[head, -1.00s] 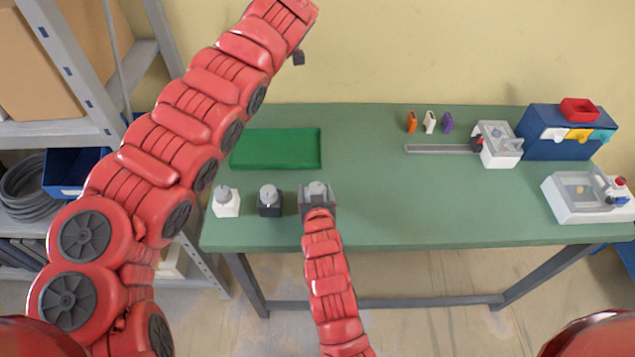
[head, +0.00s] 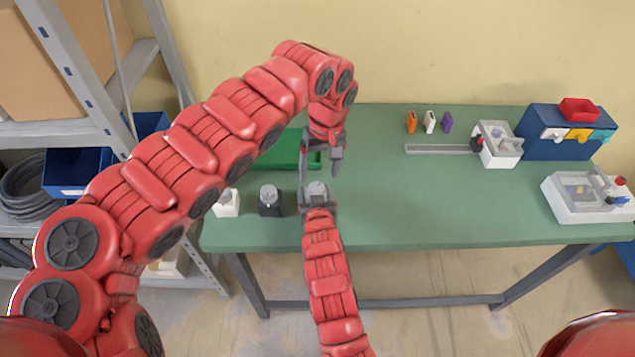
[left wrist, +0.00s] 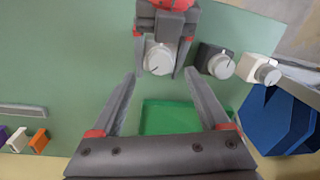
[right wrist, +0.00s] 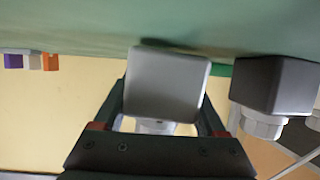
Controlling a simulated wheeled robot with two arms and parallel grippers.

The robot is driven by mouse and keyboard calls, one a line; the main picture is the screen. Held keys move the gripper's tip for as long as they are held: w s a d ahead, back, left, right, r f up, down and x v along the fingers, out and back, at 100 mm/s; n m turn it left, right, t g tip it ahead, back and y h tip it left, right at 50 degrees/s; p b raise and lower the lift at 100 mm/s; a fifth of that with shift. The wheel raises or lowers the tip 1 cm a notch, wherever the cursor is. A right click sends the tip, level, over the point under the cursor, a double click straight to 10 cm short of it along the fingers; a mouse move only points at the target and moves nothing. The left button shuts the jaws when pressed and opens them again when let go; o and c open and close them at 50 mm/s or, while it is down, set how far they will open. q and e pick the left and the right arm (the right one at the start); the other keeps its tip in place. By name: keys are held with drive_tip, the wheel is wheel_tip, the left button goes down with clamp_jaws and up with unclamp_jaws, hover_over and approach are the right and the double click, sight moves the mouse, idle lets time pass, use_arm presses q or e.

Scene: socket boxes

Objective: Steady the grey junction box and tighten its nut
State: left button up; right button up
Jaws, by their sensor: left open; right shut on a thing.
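The grey junction box (right wrist: 165,85) stands on the bench near its front edge, with a round light-grey nut (left wrist: 158,59) on top that bears a dark line. My right gripper (head: 318,203) is shut on the grey box, one finger on each side of it. My left gripper (head: 322,176) points down just above and behind the box, open and empty. In the left wrist view its fingertips (left wrist: 160,75) spread to either side of the nut, apart from it. The head view shows the nut (head: 317,188) between the two grippers.
A black box (head: 270,207) and a white box (head: 226,207) with similar nuts stand left of the grey one. A green tray (head: 270,150) lies behind, partly hidden by my left arm. Orange, white and purple pieces (head: 430,122) stand farther back.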

sight(317, 188)
use_arm(q)
drive_tip(key=f, duration=0.5)
drive_tip(key=shift+a+f, duration=0.1)
drive_tip(key=shift+a, duration=0.15)
clamp_jaws()
